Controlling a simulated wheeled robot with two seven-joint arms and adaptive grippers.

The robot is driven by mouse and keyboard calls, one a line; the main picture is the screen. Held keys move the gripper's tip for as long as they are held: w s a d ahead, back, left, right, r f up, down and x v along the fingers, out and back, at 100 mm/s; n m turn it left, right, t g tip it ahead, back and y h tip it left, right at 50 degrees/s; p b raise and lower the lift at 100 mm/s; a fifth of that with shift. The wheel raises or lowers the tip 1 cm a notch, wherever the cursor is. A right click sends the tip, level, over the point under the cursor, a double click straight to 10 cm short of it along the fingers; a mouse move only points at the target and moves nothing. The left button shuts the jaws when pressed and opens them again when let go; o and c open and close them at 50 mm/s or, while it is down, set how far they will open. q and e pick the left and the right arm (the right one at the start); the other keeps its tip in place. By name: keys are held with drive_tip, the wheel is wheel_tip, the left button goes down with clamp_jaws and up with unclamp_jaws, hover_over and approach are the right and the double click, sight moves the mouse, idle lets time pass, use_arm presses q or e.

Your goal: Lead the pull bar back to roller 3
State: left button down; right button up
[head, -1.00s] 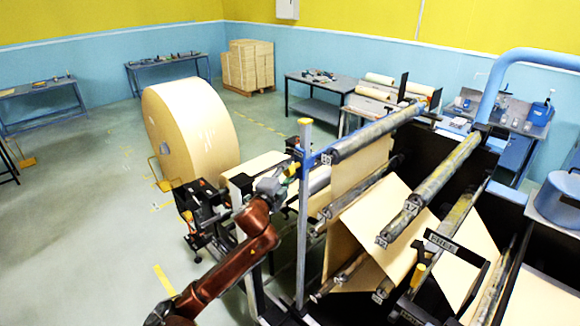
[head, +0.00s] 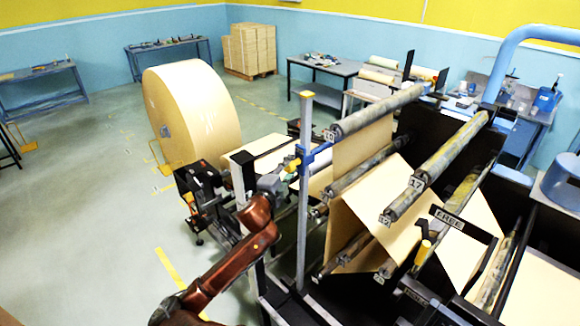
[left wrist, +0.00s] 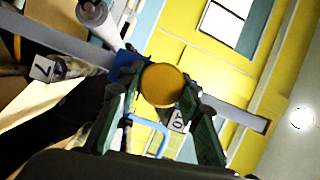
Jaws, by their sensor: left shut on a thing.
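My left gripper (head: 281,177) is beside the grey upright post (head: 304,220), shut on the yellow-ended handle of what looks like the pull bar (head: 292,164). In the left wrist view its round yellow end (left wrist: 162,84) sits between the green-padded fingers. A blue carriage (head: 313,158) is on the post at the handle, a little below the end of the roller labelled 10 (head: 375,111). How far the bar extends behind the post is hidden. I cannot make out a roller labelled 3. My right gripper is not in view.
Brown paper (head: 370,212) runs between several rollers. The roller labelled 17 (head: 440,160) lies right of the post. A black bracket marked FREE (head: 449,219) stands at the lower right. A large kraft roll (head: 205,115) stands behind my left arm.

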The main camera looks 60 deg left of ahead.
use_arm(q)
wheel_tip(320, 180, down, 22)
drive_tip(key=d+b, duration=0.1)
drive_tip(key=b, duration=1)
drive_tip(key=shift+w+d+f+b, duration=0.15)
drive_tip(key=shift+d+f+b, duration=0.05)
drive_tip(key=shift+f+b, duration=0.1)
drive_tip(key=shift+r, duration=0.1)
drive_tip(key=shift+w+d+f+b, duration=0.1)
drive_tip(key=shift+w+d+f, duration=0.1)
drive_tip(key=shift+d+f, duration=0.45)
drive_tip(key=shift+w+d+f+b, duration=0.2)
drive_tip(key=shift+d+f, duration=0.1)
drive_tip(key=shift+d, duration=0.6)
drive_tip(key=shift+w+d+f+b, duration=0.1)
drive_tip(key=shift+w+d+f, duration=0.1)
drive_tip(key=shift+d+f, duration=0.45)
drive_tip(key=shift+d+r, duration=0.15)
drive_tip(key=shift+r, duration=0.05)
